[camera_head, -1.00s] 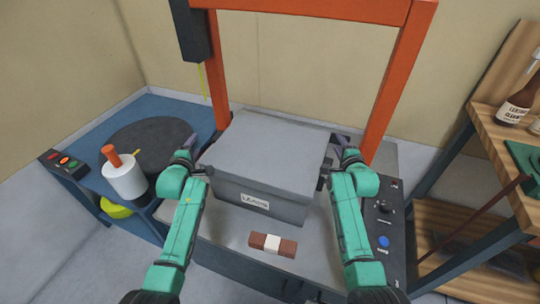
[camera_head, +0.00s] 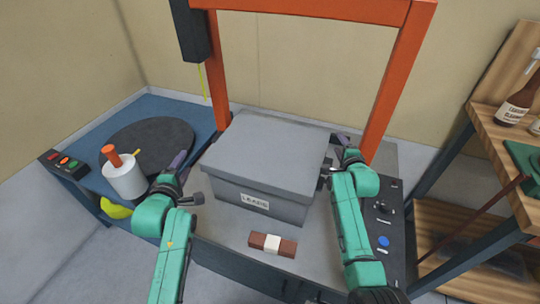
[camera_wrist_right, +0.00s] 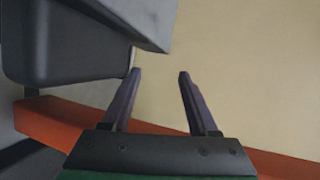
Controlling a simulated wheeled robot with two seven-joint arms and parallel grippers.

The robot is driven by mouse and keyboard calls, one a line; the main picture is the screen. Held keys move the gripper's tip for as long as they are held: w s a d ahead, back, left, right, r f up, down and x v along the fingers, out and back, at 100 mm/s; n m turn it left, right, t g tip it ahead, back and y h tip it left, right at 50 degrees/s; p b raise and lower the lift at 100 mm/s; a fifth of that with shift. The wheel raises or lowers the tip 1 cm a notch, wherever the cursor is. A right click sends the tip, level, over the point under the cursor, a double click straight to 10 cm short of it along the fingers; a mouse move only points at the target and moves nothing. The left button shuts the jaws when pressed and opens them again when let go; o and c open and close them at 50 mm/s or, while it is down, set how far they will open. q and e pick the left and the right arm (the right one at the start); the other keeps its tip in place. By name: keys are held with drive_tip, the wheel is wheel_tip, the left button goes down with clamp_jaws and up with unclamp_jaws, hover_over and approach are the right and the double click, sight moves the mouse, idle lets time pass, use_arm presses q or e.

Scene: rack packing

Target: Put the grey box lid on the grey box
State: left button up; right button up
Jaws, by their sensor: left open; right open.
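The grey box (camera_head: 258,204) stands on a grey worktop with a white label on its front. The grey box lid (camera_head: 268,150) rests on top of the box and covers its opening; no gap shows from here. My left gripper (camera_head: 188,178) is open and empty, left of the box and apart from it. My right gripper (camera_head: 336,160) is open beside the right side of the lid. In the right wrist view its two fingers (camera_wrist_right: 158,80) are apart with nothing between them, and the grey lid (camera_wrist_right: 140,20) and box (camera_wrist_right: 65,45) show at upper left.
An orange-red frame (camera_head: 320,8) arches over the worktop. A brown and white block (camera_head: 272,243) lies in front of the box. A white pot (camera_head: 124,178) and dark round disc (camera_head: 150,145) are at left. A wooden shelf (camera_head: 490,125) with bottles stands at right.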

drive_tip(key=v, duration=1.2)
idle(0.6)
